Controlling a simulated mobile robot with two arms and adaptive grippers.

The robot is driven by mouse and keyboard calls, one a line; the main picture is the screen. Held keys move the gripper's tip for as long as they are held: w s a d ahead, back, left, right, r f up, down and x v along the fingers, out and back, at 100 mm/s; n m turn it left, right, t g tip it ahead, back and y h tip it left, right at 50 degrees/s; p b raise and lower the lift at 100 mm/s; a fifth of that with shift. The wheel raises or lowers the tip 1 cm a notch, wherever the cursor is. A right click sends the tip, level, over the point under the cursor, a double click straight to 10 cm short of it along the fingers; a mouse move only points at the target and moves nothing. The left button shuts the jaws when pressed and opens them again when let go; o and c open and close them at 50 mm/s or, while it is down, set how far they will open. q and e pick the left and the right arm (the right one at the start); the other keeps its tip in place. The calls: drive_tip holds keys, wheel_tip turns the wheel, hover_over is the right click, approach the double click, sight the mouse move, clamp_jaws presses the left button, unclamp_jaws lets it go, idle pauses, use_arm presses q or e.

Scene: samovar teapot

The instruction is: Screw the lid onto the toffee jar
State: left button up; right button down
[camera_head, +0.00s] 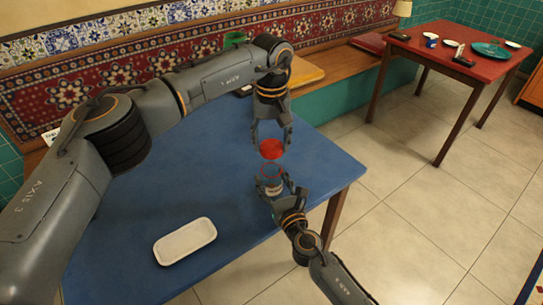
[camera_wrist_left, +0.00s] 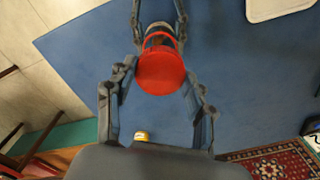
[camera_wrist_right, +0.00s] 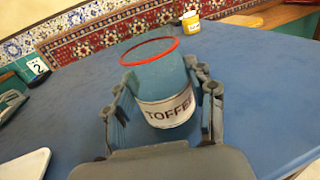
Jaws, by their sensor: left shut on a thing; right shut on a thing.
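The toffee jar (camera_head: 269,181) is a clear jar with a red rim and a white label. It stands near the blue table's right edge; its label reads TOFFEE in the right wrist view (camera_wrist_right: 166,98). My right gripper (camera_head: 279,188) is shut around its body. The red lid (camera_head: 271,149) is held by my left gripper (camera_head: 271,139), which points down above the jar. In the left wrist view the lid (camera_wrist_left: 160,73) sits between the fingers and partly covers the jar; the red rim (camera_wrist_left: 162,37) shows past it. The lid is apart from the jar and does not show in the right wrist view.
A white tray (camera_head: 185,241) lies at the table's front. A small yellow-labelled container (camera_wrist_right: 190,22) and a yellow board (camera_wrist_right: 242,20) are farther back. A green cup (camera_head: 234,38) is by the tiled wall. A red table (camera_head: 455,50) with dishes stands apart at right. The blue table's middle is clear.

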sight(271, 180)
use_arm(q)
drive_tip(key=shift+f, duration=1.5)
drive_tip(key=shift+f, duration=0.1)
drive_tip(key=shift+f, duration=0.8)
drive_tip(key=shift+f, duration=0.55)
drive_tip(key=m, duration=0.6)
drive_tip(key=shift+m, duration=0.4)
drive_tip(key=o, duration=0.8)
